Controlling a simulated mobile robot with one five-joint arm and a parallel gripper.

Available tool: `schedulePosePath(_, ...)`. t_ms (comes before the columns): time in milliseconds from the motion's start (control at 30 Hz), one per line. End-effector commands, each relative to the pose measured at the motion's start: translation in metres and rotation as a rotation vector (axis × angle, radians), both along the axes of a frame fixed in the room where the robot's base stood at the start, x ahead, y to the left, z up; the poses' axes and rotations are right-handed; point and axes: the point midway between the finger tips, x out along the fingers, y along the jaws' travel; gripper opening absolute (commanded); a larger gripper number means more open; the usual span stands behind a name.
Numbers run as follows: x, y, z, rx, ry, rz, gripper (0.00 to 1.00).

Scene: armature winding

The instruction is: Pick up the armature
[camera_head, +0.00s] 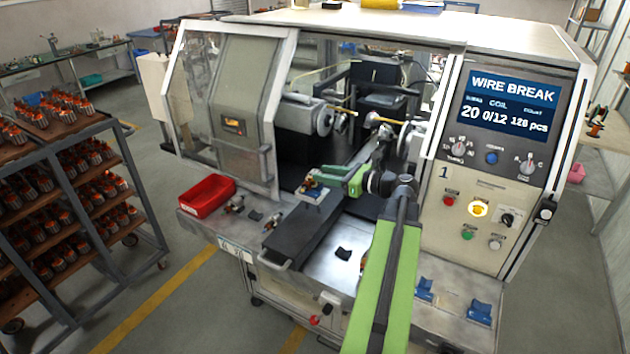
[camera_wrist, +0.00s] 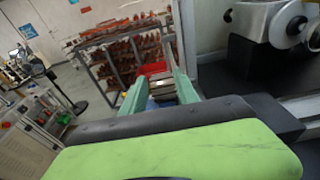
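A small armature (camera_head: 309,185) with orange and metal parts sits on a pale block on the dark rail at the machine's front. My gripper (camera_head: 334,181) has green fingers reaching left toward it, close by; I cannot tell whether they touch it. In the wrist view my gripper (camera_wrist: 160,80) shows two green fingers apart, with a pale block top (camera_wrist: 161,87) seen between or beyond them. The armature itself is not clear in that view.
The winding machine (camera_head: 513,219) shows "WIRE BREAK" on its screen (camera_head: 508,100). A red bin (camera_head: 207,196) and another small part (camera_head: 237,203) lie on the front ledge. A rack (camera_head: 105,133) of armatures stands left. The sliding door (camera_head: 226,105) is beside the opening.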

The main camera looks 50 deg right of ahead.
Motion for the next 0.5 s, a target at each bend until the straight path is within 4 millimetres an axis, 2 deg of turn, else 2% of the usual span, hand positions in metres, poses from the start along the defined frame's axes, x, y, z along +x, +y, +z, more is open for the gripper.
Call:
schedulePosePath(200, 0.036, 0.008, -0.008, 0.000, 0.002, 0.001, 0.36)
schedulePosePath(433, 0.038, 0.008, -0.007, 0.000, 0.002, -0.002, 0.36)
schedulePosePath(500, 0.038, 0.008, -0.007, -0.001, 0.002, -0.002, 0.27)
